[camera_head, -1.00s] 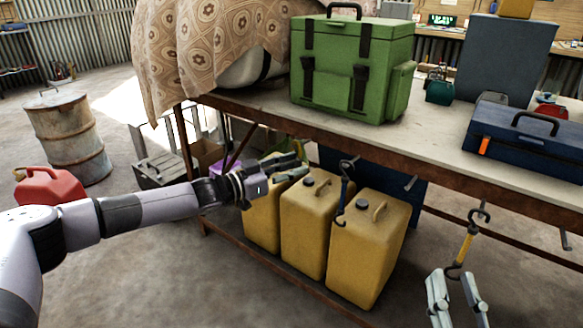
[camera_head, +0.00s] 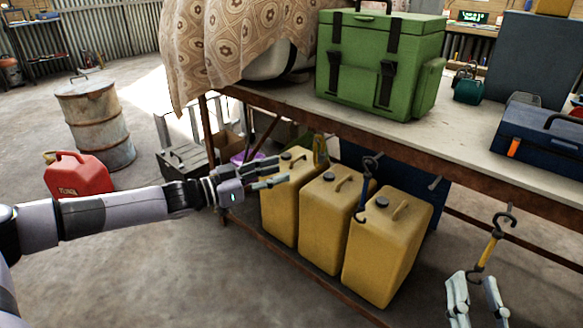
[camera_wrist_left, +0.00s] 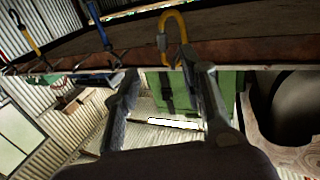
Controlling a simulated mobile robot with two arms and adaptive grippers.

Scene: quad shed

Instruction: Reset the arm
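My left gripper (camera_head: 281,173) is at the end of my left arm, beside the upper left of the leftmost yellow canister (camera_head: 284,208). Its fingers are apart with nothing between them. In the left wrist view the fingers (camera_wrist_left: 163,78) also show spread, with a yellow hook (camera_wrist_left: 174,32) hanging from the bench edge beyond them. That hook (camera_head: 320,148) is apart from the gripper in the head view. My right gripper (camera_head: 475,279) is at the lower right, fingers apart and empty, below a hanging yellow-and-black hook (camera_head: 489,246). The rest of my right arm is out of view.
The workbench (camera_head: 292,110) carries a green box (camera_head: 378,62) and a blue toolbox (camera_head: 545,136). A red jerrycan (camera_head: 77,174) and a rusty barrel (camera_head: 95,122) stand left. The front floor is clear.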

